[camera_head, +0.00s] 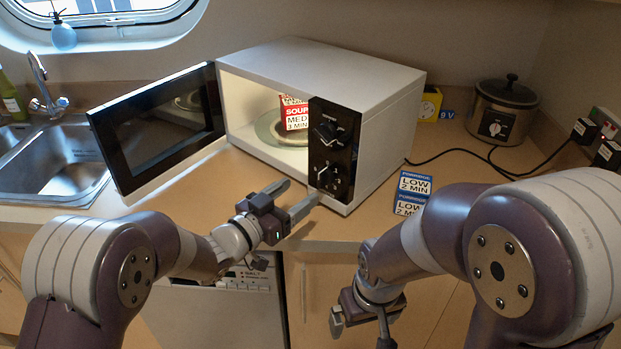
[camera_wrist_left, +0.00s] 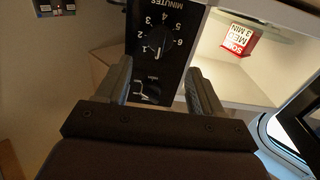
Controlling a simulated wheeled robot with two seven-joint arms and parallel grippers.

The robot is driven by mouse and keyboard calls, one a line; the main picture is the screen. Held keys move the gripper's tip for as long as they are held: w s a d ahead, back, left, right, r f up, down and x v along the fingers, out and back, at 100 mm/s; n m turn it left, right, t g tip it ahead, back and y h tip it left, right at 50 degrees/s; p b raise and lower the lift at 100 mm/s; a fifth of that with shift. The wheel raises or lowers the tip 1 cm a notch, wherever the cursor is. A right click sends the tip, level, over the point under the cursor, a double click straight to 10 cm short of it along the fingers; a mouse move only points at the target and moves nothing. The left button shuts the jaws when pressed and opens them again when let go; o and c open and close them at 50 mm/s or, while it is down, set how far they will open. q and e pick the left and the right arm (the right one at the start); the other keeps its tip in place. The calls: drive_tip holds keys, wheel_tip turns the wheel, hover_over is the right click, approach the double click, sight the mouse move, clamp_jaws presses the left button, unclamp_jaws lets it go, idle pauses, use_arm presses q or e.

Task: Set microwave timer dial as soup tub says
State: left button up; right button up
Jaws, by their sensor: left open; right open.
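The soup tub (camera_head: 295,113), red and white, reads "SOUP MED 3 MIN" and stands inside the open microwave (camera_head: 385,125); it also shows upside down in the left wrist view (camera_wrist_left: 238,40). The black panel has an upper dial (camera_head: 328,133) and a lower timer dial (camera_head: 324,174). In the upside-down left wrist view, the timer dial (camera_wrist_left: 157,41) has numbers around it and "MINUTES"; its exact setting is unclear. My left gripper (camera_head: 291,196) is open and empty, just in front of the panel, apart from the dials. My right gripper (camera_head: 361,328) is open, low before the counter.
The microwave door (camera_head: 158,128) stands open to the left, near the sink (camera_head: 62,165). Blue-and-white porridge packaging (camera_head: 412,185) reading "LOW 2 MIN" is right of the microwave. A slow cooker (camera_head: 500,112) and cables are behind right. Counter in front of the microwave is mostly clear.

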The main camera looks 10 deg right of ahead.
sight(319, 178)
use_arm(q)
drive_tip(key=x, duration=0.6)
drive_tip(key=shift+d, duration=0.1)
drive_tip(key=shift+w+d, duration=0.25)
drive_tip(key=shift+d, duration=0.05)
drive_tip(key=c, duration=1)
drive_tip(key=shift+f, duration=0.1)
